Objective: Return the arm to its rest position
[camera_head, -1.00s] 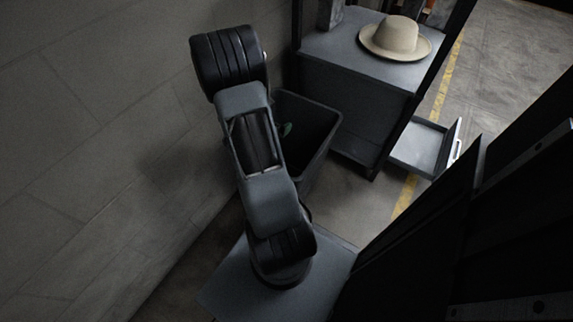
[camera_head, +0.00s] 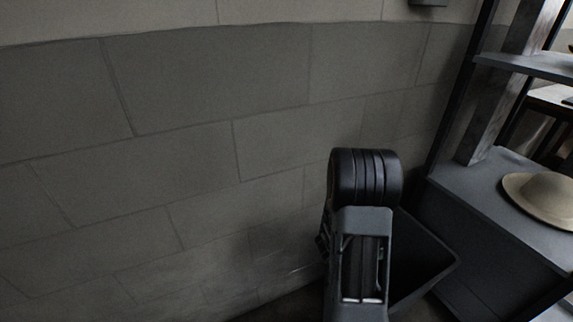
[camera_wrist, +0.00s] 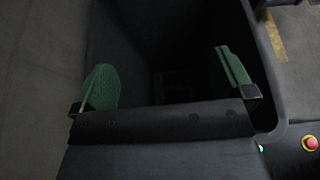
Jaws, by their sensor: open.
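My arm stands folded beside the wall in the head view, its dark upper joint raised near a dark bin (camera_head: 428,262). My gripper is hidden behind the arm in that view. In the wrist view my gripper (camera_wrist: 168,84) shows two green finger pads set wide apart, with nothing between them. It points down toward the open dark bin (camera_wrist: 268,60), whose inside is too dark to make out.
A tan hat (camera_head: 541,197) lies on the grey work surface (camera_head: 470,188) at the right, below a shelf (camera_head: 530,66). The block wall (camera_head: 180,150) stands close on the left. A red button (camera_wrist: 310,143) shows at the wrist view's lower right.

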